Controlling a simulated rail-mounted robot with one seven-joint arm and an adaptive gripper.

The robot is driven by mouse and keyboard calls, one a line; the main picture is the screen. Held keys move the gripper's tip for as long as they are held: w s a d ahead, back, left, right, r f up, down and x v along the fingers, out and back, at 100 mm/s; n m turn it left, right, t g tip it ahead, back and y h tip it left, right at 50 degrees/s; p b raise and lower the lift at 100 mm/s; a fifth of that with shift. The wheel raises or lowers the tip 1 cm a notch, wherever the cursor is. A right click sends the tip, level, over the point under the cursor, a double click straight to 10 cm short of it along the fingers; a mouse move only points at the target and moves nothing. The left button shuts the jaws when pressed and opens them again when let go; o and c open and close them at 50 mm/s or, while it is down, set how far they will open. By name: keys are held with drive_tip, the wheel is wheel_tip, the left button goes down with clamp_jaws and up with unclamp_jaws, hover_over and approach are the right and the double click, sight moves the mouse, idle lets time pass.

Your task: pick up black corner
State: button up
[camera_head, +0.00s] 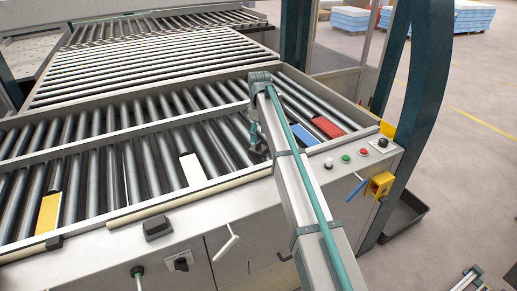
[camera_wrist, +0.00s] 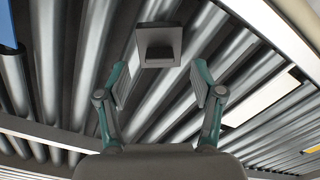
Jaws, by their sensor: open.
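A dark grey-black block with a square face, which looks like the black corner (camera_wrist: 158,46), shows at the upper middle of the wrist view, over the metal rollers. My gripper (camera_wrist: 160,84) is open and empty, its two teal fingers spread to the left and right, with the block beyond the fingertips and centred between them. The block is apart from both fingers. In the head view my gripper (camera_head: 257,138) hangs low over the roller bed, left of the blue panel. There the arm and gripper largely hide the block, and I cannot tell its outline.
The rollers hold a blue panel (camera_head: 292,135), a red panel (camera_head: 327,127), a white panel (camera_head: 192,169) and a yellow panel (camera_head: 48,213). A raised rail (camera_head: 120,142) crosses the bed. A dark fitting (camera_head: 157,229) and a button panel (camera_head: 345,158) are on the front ledge.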

sight(258, 143)
drive_tip(key=shift+w+a+f+p, duration=0.1)
drive_tip(key=shift+f+p, duration=0.45)
drive_tip(key=shift+f, duration=0.65)
drive_tip(key=shift+a+f+p, duration=0.1)
drive_tip(key=shift+f+p, duration=0.4)
drive_tip(key=shift+f, duration=0.7)
drive_tip(key=c, duration=1)
